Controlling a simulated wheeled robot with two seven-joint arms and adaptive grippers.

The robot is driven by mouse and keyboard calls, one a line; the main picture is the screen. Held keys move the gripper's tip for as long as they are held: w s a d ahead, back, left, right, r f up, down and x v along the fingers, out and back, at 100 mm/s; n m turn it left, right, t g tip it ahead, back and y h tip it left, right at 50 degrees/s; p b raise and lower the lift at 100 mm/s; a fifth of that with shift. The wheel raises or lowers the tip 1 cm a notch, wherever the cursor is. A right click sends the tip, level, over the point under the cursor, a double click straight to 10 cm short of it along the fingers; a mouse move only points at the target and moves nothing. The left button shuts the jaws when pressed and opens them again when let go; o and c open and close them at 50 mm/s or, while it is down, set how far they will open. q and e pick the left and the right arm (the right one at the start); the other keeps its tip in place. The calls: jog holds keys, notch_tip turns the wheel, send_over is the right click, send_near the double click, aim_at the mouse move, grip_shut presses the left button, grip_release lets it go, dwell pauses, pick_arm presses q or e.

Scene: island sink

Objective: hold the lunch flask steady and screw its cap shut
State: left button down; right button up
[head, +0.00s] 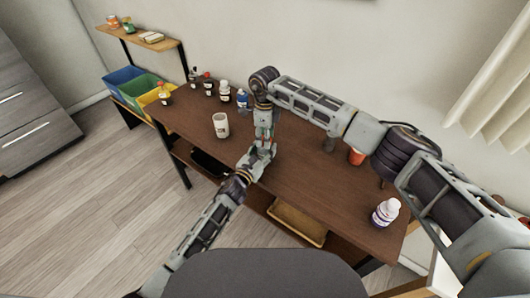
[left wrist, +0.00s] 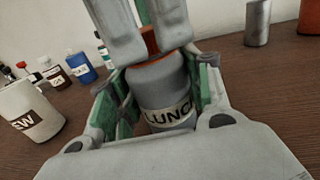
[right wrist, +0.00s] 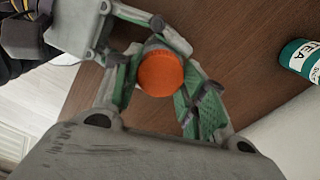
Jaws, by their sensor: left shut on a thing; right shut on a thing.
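The lunch flask (left wrist: 160,88) is a grey cylinder with a pale "LUNC…" label, standing upright on the brown table. My left gripper (head: 262,153) is shut around its body, with green-padded fingers on both sides in the left wrist view. The orange cap (right wrist: 160,73) sits at the top of the flask, and a strip of it shows in the left wrist view (left wrist: 150,44). My right gripper (head: 264,131) comes from above and is shut on the cap. How tightly the cap sits is hidden by the fingers. In the head view the grippers mostly hide the flask.
A grey cylinder (head: 329,144) and an orange container (head: 357,157) stand to the right. A white pill bottle (head: 386,212) is near the right end. The table front is mostly clear.

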jog(key=shift+m, duration=0.3)
jog(key=m, duration=0.4)
jog(key=o, duration=1.1)
jog(key=shift+r, duration=2.25)
jog(key=shift+r, duration=0.1)
jog(key=shift+c, duration=0.3)
jog(key=shift+r+n, duration=0.85)
jog(key=shift+n, duration=0.35)
jog(key=shift+r+n, duration=0.8)
jog(key=shift+n, duration=0.4)
